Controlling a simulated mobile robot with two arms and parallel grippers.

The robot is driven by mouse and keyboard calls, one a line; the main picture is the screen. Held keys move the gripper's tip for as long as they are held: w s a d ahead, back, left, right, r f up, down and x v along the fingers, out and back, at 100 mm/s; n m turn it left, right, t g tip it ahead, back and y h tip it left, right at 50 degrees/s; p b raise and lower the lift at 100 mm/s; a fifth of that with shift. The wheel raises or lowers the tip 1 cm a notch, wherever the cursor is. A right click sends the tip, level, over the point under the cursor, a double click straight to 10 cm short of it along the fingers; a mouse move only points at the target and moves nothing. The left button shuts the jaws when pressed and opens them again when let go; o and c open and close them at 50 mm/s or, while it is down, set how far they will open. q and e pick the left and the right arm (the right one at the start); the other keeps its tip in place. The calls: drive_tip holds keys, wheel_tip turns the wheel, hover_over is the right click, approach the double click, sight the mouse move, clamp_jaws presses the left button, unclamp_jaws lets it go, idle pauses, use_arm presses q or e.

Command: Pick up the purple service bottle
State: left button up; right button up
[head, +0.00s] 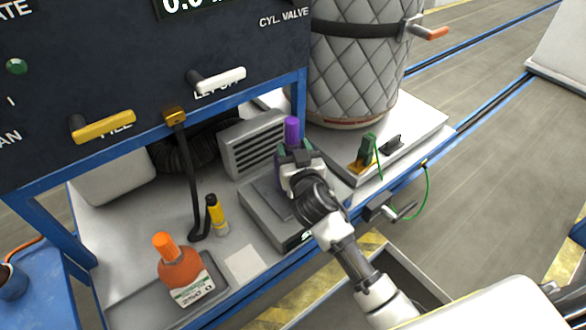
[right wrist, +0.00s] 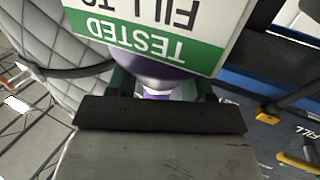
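The purple service bottle shows in the head view by its purple cap (head: 291,130) above my right gripper. Its lower body is mostly hidden behind the gripper. In the right wrist view its white and green label (right wrist: 165,35) fills the top, with purple body (right wrist: 150,77) below the label. My right gripper (head: 297,162) is at the bottle, which lies directly in front of its palm. My left gripper is not in view.
A grey scale (head: 262,217) lies below the gripper. An orange bottle (head: 180,268) stands in a tray at the front left, near a yellow tube (head: 217,216). A quilted cylinder (head: 355,65) stands behind right. The dark valve panel (head: 110,75) overhangs the left side.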

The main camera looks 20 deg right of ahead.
clamp_jaws()
drive_tip(key=shift+r, duration=0.1)
